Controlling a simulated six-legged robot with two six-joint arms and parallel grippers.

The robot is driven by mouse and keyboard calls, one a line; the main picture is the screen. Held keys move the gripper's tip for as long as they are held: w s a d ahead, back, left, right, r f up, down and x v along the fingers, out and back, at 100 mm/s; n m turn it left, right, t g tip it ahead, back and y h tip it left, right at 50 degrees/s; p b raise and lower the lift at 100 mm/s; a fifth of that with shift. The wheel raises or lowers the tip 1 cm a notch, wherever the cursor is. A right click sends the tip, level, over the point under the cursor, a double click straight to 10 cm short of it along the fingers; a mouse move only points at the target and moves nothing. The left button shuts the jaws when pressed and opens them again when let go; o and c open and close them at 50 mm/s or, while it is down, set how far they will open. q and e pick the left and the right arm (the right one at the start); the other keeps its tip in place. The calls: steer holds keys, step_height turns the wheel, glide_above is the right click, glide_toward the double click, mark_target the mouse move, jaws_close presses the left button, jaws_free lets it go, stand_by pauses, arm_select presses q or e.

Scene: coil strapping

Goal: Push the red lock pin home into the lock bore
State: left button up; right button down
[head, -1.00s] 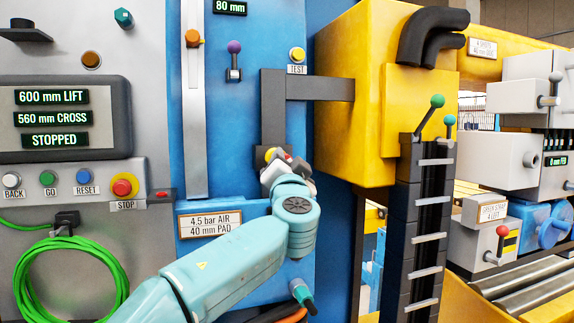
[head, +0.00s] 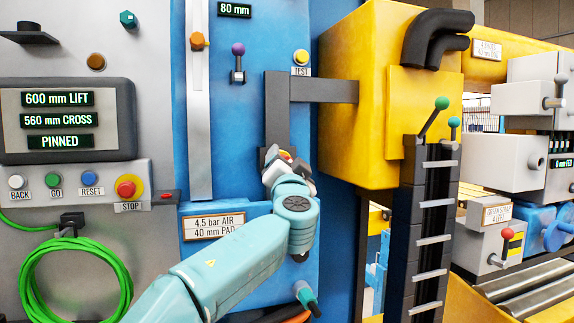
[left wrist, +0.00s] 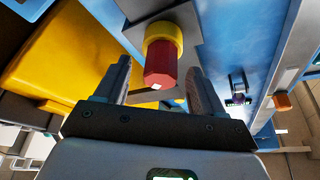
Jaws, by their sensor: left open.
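In the left wrist view the red lock pin (left wrist: 160,66) is a faceted red piece. A yellow ring (left wrist: 163,36) surrounds its far end, against a grey block (left wrist: 150,10). The lock bore itself is hidden behind the ring and pin. My left gripper (left wrist: 158,88) is open, with one finger on each side of the pin and visible gaps between. In the head view my left gripper (head: 279,162) is at the foot of the dark grey bracket on the blue panel and mostly covers the pin. My right gripper is not in view.
The display (head: 60,118) reads PINNED on its bottom line. A yellow housing (head: 350,110) and a dark ladder-like rack (head: 432,220) stand to the right of the gripper. A green hose coil (head: 75,280) hangs at the lower left.

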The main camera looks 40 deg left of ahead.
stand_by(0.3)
arm_select(q)
steer(key=shift+s+d+b, duration=0.45)
steer(key=shift+d+b, duration=0.2)
steer(key=shift+d, duration=0.25)
steer(key=shift+s+d+b, duration=0.45)
steer(key=shift+d+b, duration=0.15)
steer(key=shift+d, duration=0.25)
steer(key=shift+s+d+b, duration=0.45)
steer(key=shift+d+b, duration=0.2)
steer(key=shift+d, duration=0.25)
steer(key=s+d+b, duration=0.7)
steer(key=s+d, duration=0.3)
steer(key=s, duration=0.4)
steer(key=shift+s+d, duration=0.25)
